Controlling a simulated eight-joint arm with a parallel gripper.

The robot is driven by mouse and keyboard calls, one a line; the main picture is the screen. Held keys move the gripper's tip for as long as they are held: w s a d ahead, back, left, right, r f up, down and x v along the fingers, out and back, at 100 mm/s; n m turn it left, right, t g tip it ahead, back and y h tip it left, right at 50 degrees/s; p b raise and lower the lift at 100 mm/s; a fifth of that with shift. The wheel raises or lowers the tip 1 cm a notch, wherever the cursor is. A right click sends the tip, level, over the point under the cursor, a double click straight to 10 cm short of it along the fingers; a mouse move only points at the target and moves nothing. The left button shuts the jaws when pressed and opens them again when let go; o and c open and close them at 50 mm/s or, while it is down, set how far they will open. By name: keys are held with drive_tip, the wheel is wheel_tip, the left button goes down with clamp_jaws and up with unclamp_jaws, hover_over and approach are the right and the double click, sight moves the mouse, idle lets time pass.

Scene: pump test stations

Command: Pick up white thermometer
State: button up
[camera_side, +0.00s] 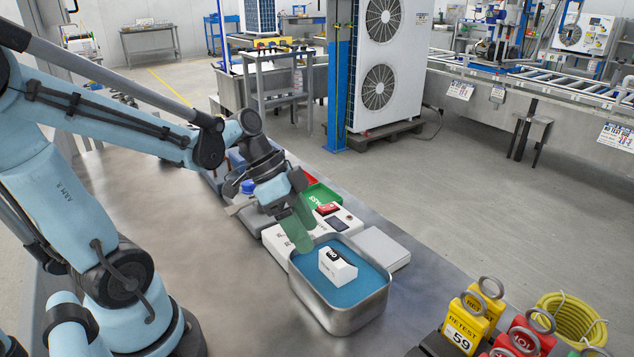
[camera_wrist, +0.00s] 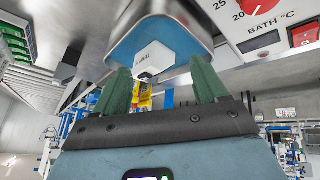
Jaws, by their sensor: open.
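The white thermometer (camera_side: 338,266) is a small white box with a black marked end. It sits in the blue interior of a metal bath (camera_side: 340,322), apart from the walls. In the wrist view the white thermometer (camera_wrist: 154,60) shows beyond my fingertips, against the blue. My gripper (camera_side: 302,228) has green fingers and is up and to the left of the bath in the side view. In the wrist view my gripper (camera_wrist: 163,76) is open, with its two fingers wide apart and nothing held between them.
A white control unit (camera_side: 290,243) with a red switch (camera_side: 327,209) and display stands against the bath. A grey slab (camera_side: 382,248) lies to the right. A green bin (camera_side: 318,195) is behind. Yellow and red tags (camera_side: 465,326) stand front right.

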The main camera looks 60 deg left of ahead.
sight(327, 251)
drive_tip(key=s+a+r+m+h, duration=0.1)
drive_tip(key=a+m+h, duration=0.3)
drive_tip(key=m+h, duration=0.45)
drive_tip(key=d+f, duration=0.1)
drive_tip(key=w+d+m+y, duration=0.1)
drive_tip(key=d, duration=0.1)
drive_tip(key=d+f+m, duration=0.1)
drive_tip(key=d, duration=0.1)
drive_tip(key=shift+w+d+f+y, duration=0.2)
drive_tip(key=shift+w+f+y, duration=0.05)
drive_tip(key=shift+f, duration=0.05)
drive_tip(key=shift+r+x, duration=0.2)
drive_tip(key=shift+x, duration=2.6)
drive_tip(key=shift+w+d, duration=0.1)
drive_tip(key=shift+c, duration=0.3)
clamp_jaws()
